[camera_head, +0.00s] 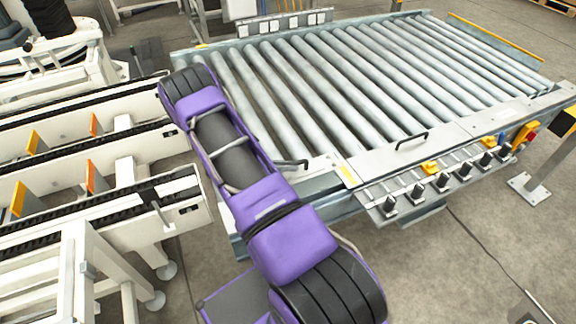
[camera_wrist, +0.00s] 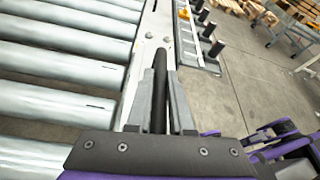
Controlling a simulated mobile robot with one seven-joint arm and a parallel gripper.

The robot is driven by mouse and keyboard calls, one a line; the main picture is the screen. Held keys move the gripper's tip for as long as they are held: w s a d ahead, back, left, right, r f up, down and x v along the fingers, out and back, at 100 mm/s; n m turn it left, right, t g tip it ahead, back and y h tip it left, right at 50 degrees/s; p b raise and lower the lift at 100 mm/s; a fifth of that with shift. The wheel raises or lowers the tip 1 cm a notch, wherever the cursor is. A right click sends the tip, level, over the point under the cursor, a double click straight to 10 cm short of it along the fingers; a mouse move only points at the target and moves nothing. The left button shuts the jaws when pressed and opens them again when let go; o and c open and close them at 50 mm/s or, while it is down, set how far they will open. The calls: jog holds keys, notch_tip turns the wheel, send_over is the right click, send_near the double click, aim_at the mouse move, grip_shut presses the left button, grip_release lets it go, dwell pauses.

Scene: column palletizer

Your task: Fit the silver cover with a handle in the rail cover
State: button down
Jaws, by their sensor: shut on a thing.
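In the wrist view my gripper (camera_wrist: 163,68) has its two grey fingers closed on a black bar (camera_wrist: 159,95), which looks like a cover's handle. The silver cover under it cannot be clearly told apart from the rail. In the head view, my arm hides the gripper. A dark handle (camera_head: 293,163) shows beside my arm, at the near left corner of the roller bed. A silver rail cover (camera_head: 455,137) runs along the near edge of the rollers; another black handle (camera_head: 411,141) stands on it. The rail also shows in the wrist view (camera_wrist: 149,48).
Grey rollers (camera_head: 330,80) fill the conveyor bed, left of my gripper in the wrist view. Several black knobs (camera_head: 417,194) stand on a bracket along its near side. A white conveyor frame (camera_head: 110,215) is at the left. The floor (camera_head: 460,260) is open at the near right.

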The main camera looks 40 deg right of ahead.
aim_at(287, 177)
jog(key=shift+f+b, duration=1.65)
jog(key=shift+f, duration=1.35)
jog(key=shift+a+b, duration=0.1)
jog(key=shift+b, duration=0.25)
jog(key=shift+f+b, duration=1)
jog(key=shift+b, duration=0.15)
dwell(0.3)
jog(key=c, duration=0.7)
grip_release()
jog(key=shift+a+f, duration=0.1)
jog(key=shift+f, duration=0.05)
